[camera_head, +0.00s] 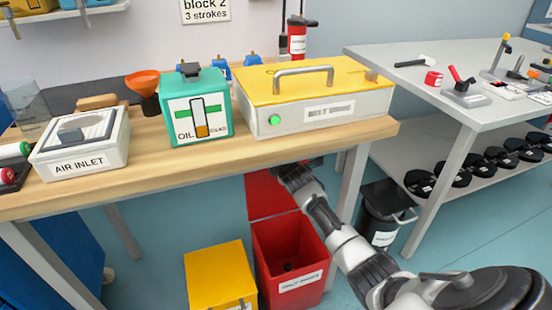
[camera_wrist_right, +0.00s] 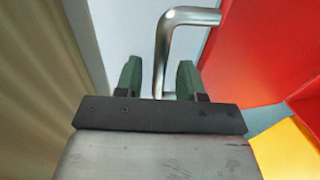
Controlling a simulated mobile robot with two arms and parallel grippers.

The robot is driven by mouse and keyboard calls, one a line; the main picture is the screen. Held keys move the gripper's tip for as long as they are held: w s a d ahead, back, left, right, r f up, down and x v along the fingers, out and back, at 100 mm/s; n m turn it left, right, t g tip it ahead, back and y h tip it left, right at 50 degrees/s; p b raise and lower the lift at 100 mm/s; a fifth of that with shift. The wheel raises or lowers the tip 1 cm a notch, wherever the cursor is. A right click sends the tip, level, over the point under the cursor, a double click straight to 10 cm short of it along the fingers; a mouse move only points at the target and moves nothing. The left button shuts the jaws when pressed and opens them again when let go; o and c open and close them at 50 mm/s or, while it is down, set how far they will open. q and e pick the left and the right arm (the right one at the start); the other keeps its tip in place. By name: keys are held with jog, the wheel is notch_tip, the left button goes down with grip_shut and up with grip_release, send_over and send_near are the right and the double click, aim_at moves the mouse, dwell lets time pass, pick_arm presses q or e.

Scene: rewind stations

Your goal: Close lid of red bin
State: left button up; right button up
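The red bin (camera_head: 290,262) stands on the floor under the wooden table's front edge. Its top is open and its red lid (camera_head: 270,195) stands upright behind it. My right arm reaches under the table edge beside the lid. My right gripper (camera_wrist_right: 158,78) has green fingertips spread apart in the wrist view. A bent silver bar handle (camera_wrist_right: 163,50) comes down between the fingertips, with clear gaps. Red surfaces (camera_wrist_right: 255,50) fill the right of that view. How the handle joins the lid is hard to tell. My left gripper is not in view.
A yellow bin (camera_head: 218,272) stands left of the red bin, and a black bin (camera_head: 383,215) stands right of my arm. The wooden table (camera_head: 200,165) overhangs close above my right gripper. A table leg (camera_head: 352,185) is near my arm.

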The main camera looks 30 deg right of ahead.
jog(key=shift+x, duration=0.85)
grip_shut()
